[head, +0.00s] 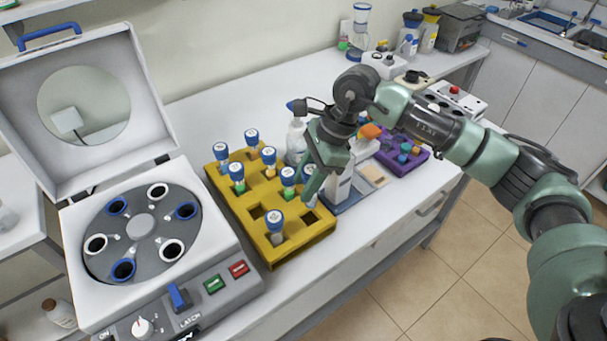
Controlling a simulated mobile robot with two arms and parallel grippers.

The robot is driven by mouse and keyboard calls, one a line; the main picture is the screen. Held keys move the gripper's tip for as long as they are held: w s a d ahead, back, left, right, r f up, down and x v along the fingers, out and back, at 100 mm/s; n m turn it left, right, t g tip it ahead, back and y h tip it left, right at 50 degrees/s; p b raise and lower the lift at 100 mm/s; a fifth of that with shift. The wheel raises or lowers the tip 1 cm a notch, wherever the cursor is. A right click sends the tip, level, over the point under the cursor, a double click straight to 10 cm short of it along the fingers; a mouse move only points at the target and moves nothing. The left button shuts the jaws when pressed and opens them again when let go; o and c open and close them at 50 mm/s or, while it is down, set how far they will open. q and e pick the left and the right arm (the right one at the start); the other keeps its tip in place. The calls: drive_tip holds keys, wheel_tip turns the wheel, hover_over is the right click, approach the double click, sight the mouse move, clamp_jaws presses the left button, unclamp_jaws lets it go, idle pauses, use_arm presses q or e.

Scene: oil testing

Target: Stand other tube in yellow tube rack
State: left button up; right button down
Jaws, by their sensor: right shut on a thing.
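The yellow tube rack (318,232) stands on the white bench to the right of the centrifuge. Several tubes with blue-and-white caps stand upright in it, among them a front tube (275,221) and a middle tube (288,177). Some front holes are empty. My right gripper (312,178) is over the right side of the rack, pointing down, shut on a blue-capped tube (308,171). The fingers partly cover this tube, and I cannot tell whether its lower end is inside a hole. My left gripper is out of view.
The open centrifuge (230,251) stands at the left with its lid up and a round rotor inside. A wash bottle (296,141) stands behind the rack. A purple rack (415,161) lies to the right, beyond a small scale-like device (345,187).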

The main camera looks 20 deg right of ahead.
drive_tip(key=shift+s+f, duration=0.15)
drive_tip(key=shift+f, duration=0.7)
drive_tip(key=shift+w+f+b, duration=0.25)
drive_tip(key=shift+f+b, duration=0.25)
drive_tip(key=shift+f, duration=0.45)
drive_tip(key=shift+r, duration=0.1)
drive_tip(key=shift+a+f+b, duration=0.1)
drive_tip(key=shift+f+b, duration=0.1)
drive_tip(key=shift+b, duration=0.2)
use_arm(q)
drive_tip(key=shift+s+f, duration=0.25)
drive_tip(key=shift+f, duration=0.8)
